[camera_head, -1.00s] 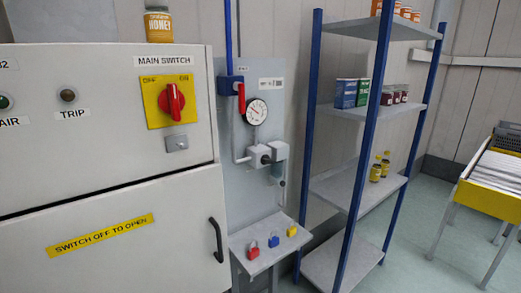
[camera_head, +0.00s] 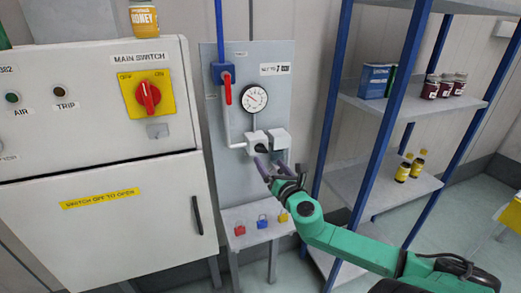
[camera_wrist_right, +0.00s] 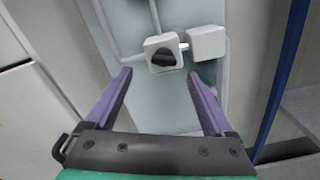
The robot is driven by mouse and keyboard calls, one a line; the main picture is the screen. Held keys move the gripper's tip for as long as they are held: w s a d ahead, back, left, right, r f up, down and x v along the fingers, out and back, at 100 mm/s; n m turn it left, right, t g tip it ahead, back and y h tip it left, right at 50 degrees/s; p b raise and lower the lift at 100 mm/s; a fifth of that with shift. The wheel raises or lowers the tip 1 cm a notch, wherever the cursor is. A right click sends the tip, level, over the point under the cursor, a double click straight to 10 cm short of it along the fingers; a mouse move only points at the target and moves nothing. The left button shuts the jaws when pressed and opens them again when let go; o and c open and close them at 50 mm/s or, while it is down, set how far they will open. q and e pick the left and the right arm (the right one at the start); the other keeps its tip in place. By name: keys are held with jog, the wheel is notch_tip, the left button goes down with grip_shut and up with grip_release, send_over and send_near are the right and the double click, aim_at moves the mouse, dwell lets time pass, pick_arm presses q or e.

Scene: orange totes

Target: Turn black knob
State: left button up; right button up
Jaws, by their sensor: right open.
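The black knob (camera_head: 261,148) sits on a light grey box on the grey wall panel (camera_head: 270,90), below a round gauge. My right gripper (camera_head: 271,168) has purple fingers and is just below the knob in the head view. My left gripper is not in view.
The gauge (camera_head: 254,98) and a red lever (camera_head: 228,88) are above the knob. A small shelf (camera_head: 250,234) below holds red, blue and yellow padlocks. A blue-posted rack (camera_head: 393,120) stands right. A cabinet with a red main switch (camera_head: 148,96) stands left.

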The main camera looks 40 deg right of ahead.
aim_at(263, 150)
jog(key=x, duration=0.7)
jog(key=shift+w+d+p, duration=0.25)
jog(key=shift+d+p, duration=0.05)
jog(key=shift+d, duration=0.1)
jog(key=shift+w+d+f, duration=0.15)
jog(key=shift+c, duration=1.2)
jog(key=c, duration=1.1)
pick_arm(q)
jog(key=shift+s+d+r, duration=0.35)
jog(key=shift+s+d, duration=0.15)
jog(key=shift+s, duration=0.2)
